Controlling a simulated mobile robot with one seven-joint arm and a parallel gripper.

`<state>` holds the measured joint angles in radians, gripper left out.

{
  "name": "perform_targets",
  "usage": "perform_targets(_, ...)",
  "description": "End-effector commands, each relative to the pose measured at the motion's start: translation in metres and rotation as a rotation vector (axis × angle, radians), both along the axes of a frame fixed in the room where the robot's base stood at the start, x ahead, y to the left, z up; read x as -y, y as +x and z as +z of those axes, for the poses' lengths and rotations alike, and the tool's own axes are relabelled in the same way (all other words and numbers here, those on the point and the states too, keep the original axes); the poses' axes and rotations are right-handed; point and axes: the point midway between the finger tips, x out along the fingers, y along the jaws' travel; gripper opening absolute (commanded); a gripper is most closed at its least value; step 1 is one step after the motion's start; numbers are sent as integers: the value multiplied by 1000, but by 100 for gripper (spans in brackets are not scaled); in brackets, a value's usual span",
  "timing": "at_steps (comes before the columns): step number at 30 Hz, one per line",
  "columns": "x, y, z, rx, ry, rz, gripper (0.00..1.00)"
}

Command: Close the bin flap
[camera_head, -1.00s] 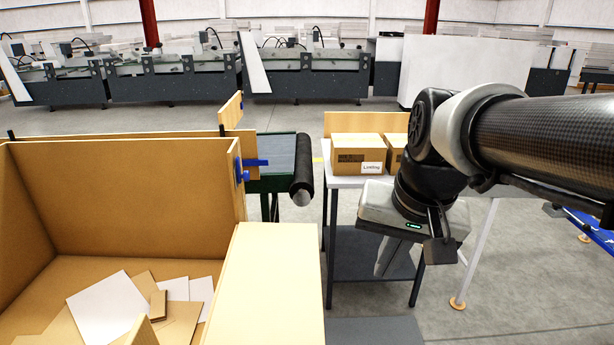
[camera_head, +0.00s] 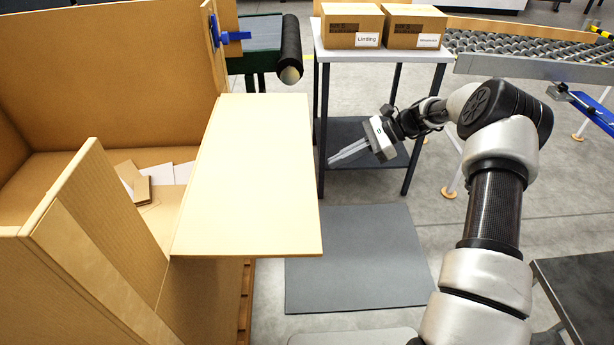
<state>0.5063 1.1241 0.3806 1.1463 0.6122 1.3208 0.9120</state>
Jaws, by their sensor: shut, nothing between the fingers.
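The bin (camera_head: 90,60) is a large tan box at the left, with loose card and paper pieces (camera_head: 160,178) inside. Its flap (camera_head: 255,180) is a flat pale panel folded outward on the right side, lying about level over the bin's side edge. My gripper (camera_head: 333,162) is shut and empty. It points left, just right of the flap's free edge in the picture, and appears apart from it. The flap's underside is hidden.
A grey table (camera_head: 330,55) holds two cartons (camera_head: 352,28) at the back. A roller conveyor (camera_head: 530,52) is at the back right. A blue clamp (camera_head: 228,36) sits on the bin's far corner. A grey mat (camera_head: 355,258) lies on clear floor right of the flap.

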Motion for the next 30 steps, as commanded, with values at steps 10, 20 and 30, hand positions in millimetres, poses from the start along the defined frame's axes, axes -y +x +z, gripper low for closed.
perform_targets(10, -8, 7, -35, -56, 70, -61, 0)
perform_targets(20, -68, 6, -70, -55, 69, -57, 0)
perform_targets(30, -87, 7, -43, -52, 66, -60, 0)
